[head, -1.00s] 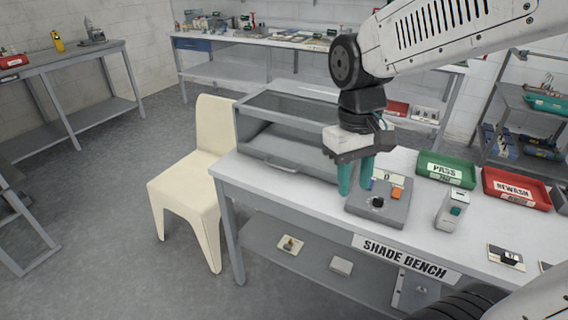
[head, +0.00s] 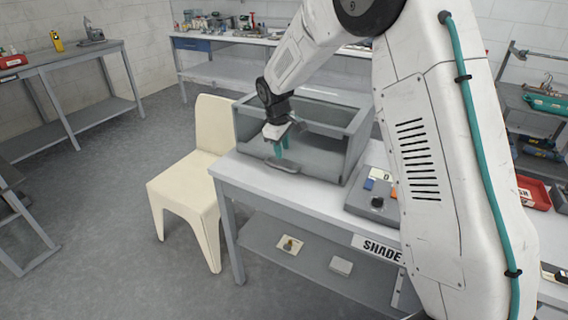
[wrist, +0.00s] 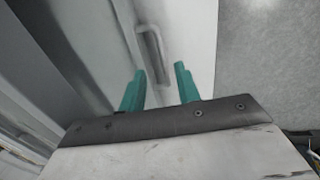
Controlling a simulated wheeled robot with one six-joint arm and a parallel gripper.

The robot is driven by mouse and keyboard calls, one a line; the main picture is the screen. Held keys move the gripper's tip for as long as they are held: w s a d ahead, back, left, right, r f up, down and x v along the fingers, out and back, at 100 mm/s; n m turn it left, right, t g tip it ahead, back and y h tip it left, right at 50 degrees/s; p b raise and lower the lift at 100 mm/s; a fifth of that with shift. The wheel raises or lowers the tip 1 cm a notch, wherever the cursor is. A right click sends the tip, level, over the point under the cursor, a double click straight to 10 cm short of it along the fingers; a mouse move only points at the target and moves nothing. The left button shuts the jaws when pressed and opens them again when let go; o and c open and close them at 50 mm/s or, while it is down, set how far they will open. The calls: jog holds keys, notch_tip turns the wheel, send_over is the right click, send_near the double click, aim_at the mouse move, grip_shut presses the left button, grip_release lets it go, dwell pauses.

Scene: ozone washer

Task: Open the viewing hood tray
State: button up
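The viewing hood (head: 340,158) is a grey box with a dark clear pane, standing at the left end of the bench. Its tray has a grey bar handle (head: 284,168) low on the front, and the tray looks closed. My gripper (head: 279,153) points down just above and in front of the hood's front, close to the handle. In the wrist view, its two teal fingers (wrist: 158,70) are apart. The handle (wrist: 150,45) shows ahead of and partly between them. I cannot tell whether a finger touches it, and nothing is held.
A cream chair (head: 200,170) stands against the bench's left end. A control box (head: 376,204) with a dark knob sits right of the hood. My arm hides much of the bench's right side. The floor (head: 110,220) in front of the chair is clear.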

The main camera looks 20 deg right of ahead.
aim_at(284, 168)
jog(key=f, duration=0.4)
jog(key=d+f, duration=0.1)
jog(key=f, duration=0.2)
jog(key=shift+w, duration=0.35)
grip_shut()
